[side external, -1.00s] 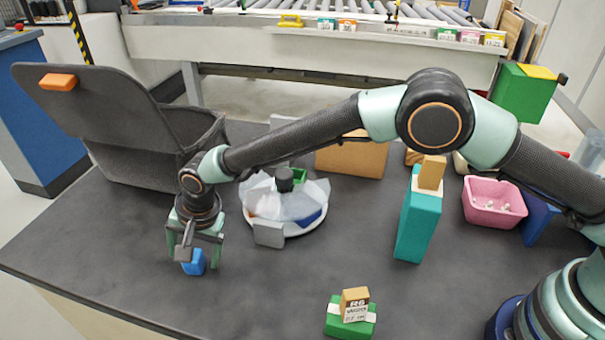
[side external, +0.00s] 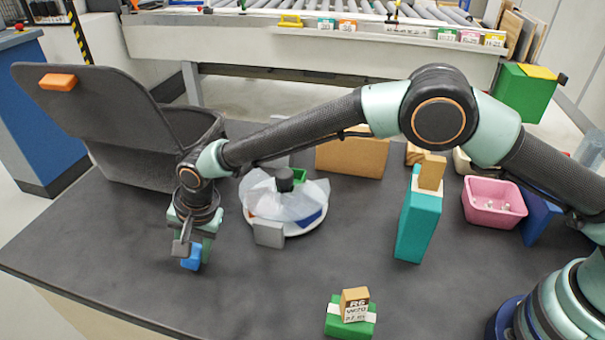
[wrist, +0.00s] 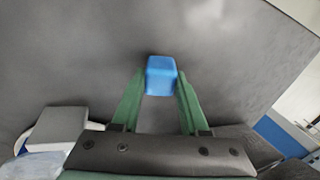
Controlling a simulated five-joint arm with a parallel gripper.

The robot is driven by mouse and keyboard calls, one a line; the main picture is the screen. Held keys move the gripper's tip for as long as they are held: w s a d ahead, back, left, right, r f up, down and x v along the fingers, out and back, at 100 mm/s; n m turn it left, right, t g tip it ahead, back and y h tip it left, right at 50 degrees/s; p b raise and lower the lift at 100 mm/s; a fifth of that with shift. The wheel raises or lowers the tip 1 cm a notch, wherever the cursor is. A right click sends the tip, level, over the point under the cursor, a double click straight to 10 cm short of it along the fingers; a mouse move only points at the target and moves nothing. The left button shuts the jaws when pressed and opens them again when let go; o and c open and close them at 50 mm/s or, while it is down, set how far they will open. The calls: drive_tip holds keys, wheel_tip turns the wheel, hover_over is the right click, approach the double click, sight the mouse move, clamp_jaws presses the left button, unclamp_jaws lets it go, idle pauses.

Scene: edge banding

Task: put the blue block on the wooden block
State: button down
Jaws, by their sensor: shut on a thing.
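The blue block (side external: 192,260) is at the left front of the dark table, in my gripper (side external: 193,248). In the wrist view the blue block (wrist: 161,75) sits between the two green fingertips of my gripper (wrist: 161,86), which touch its sides. Whether the block is clear of the table is hard to tell. Several wood-coloured blocks are in view: a small labelled one (side external: 355,301) on a green block at the front, one (side external: 432,172) on top of a teal block, and one (side external: 413,154) behind that, partly hidden. They are well to the right of my gripper.
A white round dish (side external: 300,229) with plastic wrap and a grey block (side external: 269,234) stand just right of my gripper. A dark bin (side external: 150,165) is behind it. A tall teal block (side external: 417,228) and pink tub (side external: 495,200) stand further right.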

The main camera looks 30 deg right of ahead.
sight(193, 249)
wheel_tip(193, 249, up, 18)
drive_tip(key=w+d+r+h, duration=0.1)
drive_tip(key=w+d, duration=0.3)
drive_tip(key=d, duration=0.7)
drive_tip(key=w+d+r+g, duration=0.1)
drive_tip(key=w+d, duration=0.3)
drive_tip(key=d, duration=0.7)
drive_tip(key=w+d+r+h, duration=0.1)
drive_tip(key=w+d, duration=0.3)
drive_tip(key=d, duration=0.8)
drive_tip(key=s+d+r+n, duration=0.1)
drive_tip(key=s+d, duration=0.3)
drive_tip(key=d, duration=1.1)
drive_tip(key=s+d+r+n, duration=0.1)
drive_tip(key=s+d, duration=0.3)
drive_tip(key=d, duration=1.1)
drive_tip(key=shift+g+h, duration=0.3)
drive_tip(key=shift+g, duration=0.1)
drive_tip(key=f, duration=1.9)
drive_tip(key=shift+w+a+f, duration=0.1)
drive_tip(key=shift+a, duration=0.1)
drive_tip(key=shift+c, duration=2.1)
unclamp_jaws()
drive_tip(key=shift+f, duration=0.15)
